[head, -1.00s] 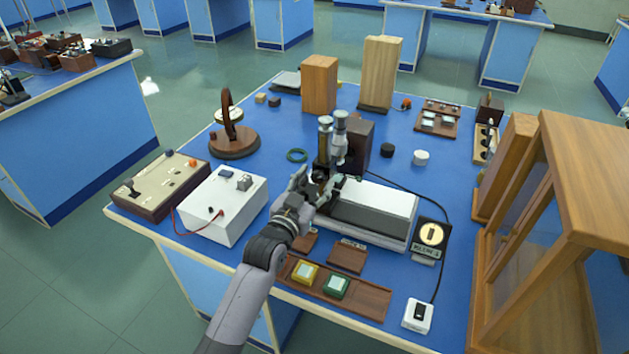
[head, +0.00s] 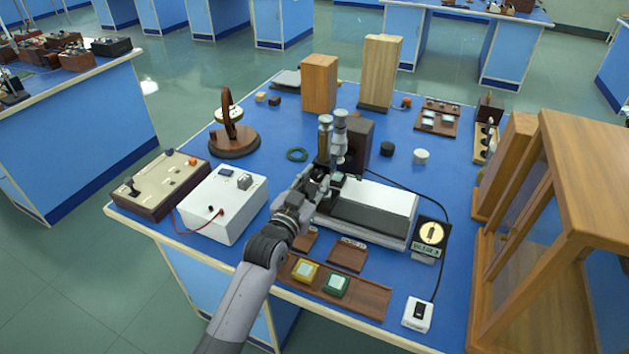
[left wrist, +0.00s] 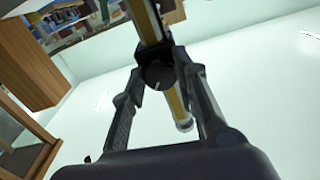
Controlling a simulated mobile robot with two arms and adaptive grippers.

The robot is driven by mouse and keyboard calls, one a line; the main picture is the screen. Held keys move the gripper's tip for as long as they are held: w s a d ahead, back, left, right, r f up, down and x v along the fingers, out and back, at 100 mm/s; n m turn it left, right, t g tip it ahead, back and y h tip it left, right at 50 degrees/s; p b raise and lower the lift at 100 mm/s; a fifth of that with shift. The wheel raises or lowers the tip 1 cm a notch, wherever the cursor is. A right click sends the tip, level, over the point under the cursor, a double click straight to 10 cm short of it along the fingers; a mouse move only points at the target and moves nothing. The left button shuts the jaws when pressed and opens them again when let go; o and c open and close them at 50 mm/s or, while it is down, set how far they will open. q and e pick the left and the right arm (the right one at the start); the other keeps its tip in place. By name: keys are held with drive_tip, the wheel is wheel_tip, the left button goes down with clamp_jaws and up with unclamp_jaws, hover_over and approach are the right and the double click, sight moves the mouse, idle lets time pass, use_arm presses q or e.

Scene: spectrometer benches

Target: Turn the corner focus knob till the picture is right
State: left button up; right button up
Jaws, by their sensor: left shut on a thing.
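A brass and grey microscope (head: 325,145) stands near the middle of the blue bench. Its dark round focus knob (left wrist: 160,76), with a pale index line on its face, shows in the left wrist view. My left gripper (head: 322,184) reaches to the microscope from the front left. Its fingers (left wrist: 158,82) are shut on the knob, one on each side. A small black-framed screen (head: 432,233) stands to the right, showing a pale yellow disc with a dark mark at its middle and a caption strip below. The caption is too small to read. My right gripper is not in view.
A long white-topped instrument (head: 385,203) lies just right of my gripper. A white box (head: 225,200) stands to the left. A wooden tray (head: 365,299) with yellow and green blocks lies in front. A glass-sided wooden case (head: 570,150) stands at the right.

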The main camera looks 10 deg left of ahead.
use_arm(q)
drive_tip(key=shift+m, duration=0.3)
clamp_jaws()
drive_tip(key=shift+m+p, duration=0.7)
drive_tip(key=shift+m, duration=0.5)
drive_tip(key=shift+m+p, duration=0.45)
drive_tip(key=shift+m, duration=1.45)
drive_tip(key=o, duration=1.1)
unclamp_jaws()
drive_tip(key=shift+o, duration=0.2)
